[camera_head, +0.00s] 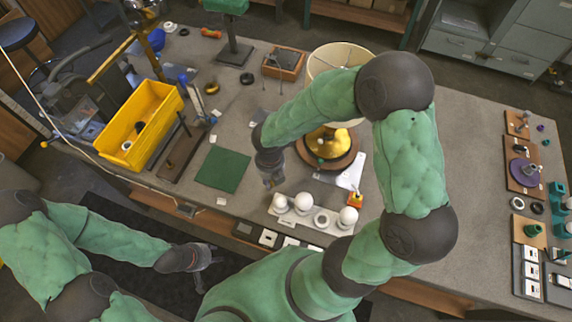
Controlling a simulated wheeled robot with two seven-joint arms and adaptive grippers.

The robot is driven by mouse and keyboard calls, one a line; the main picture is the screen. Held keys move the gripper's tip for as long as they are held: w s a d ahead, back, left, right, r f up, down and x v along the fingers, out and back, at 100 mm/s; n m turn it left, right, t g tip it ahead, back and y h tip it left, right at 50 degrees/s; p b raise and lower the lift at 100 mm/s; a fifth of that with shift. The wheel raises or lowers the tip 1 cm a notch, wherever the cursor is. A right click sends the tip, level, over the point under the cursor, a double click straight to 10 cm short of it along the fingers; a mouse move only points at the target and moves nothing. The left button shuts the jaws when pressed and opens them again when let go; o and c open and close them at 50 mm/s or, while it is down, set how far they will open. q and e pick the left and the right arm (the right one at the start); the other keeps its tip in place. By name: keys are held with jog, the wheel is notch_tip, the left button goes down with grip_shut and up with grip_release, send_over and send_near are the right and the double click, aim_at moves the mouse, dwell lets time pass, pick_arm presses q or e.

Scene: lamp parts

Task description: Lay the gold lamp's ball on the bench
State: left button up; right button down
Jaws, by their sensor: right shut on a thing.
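The gold lamp (325,146) shows its rounded gold body on a round brown base, partly behind my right arm. A cream shade (325,60) is above it in the picture; the arm hides whether they join. White balls sit in a pale tray (302,229) at the bench's front: a left ball (280,203), a middle ball (304,202) and a right ball (348,217). My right gripper (272,184) points down just above and left of the left ball. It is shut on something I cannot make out. My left gripper (208,270) is open and empty, off the bench's front edge.
A green mat (222,169) lies left of my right gripper on the grey bench (240,118). A yellow bin (141,122) stands further left. A white sheet and a small orange block (355,199) lie near the tray. Small parts line the right end; the bench between is largely clear.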

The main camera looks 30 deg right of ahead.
jog(key=shift+s+r+n, duration=0.1)
jog(key=shift+n, duration=0.2)
jog(key=shift+d, duration=0.1)
jog(key=w+d+f, duration=0.4)
jog(key=w+d+f+b, duration=0.1)
jog(key=w+d+f, duration=0.3)
jog(key=d+f, duration=0.1)
jog(key=shift+w+d, duration=0.25)
jog(key=shift+w, duration=0.15)
jog(key=shift+w+d+f, duration=0.1)
jog(key=shift+d+f, duration=0.05)
jog(key=shift+f, duration=0.1)
jog(key=shift+w+d+f+b, duration=0.1)
jog(key=shift+f+b, duration=0.2)
jog(key=shift+f, duration=0.6)
jog(key=shift+w+d+f+b, duration=0.1)
jog(key=shift+f+b, duration=0.2)
jog(key=shift+f, duration=0.55)
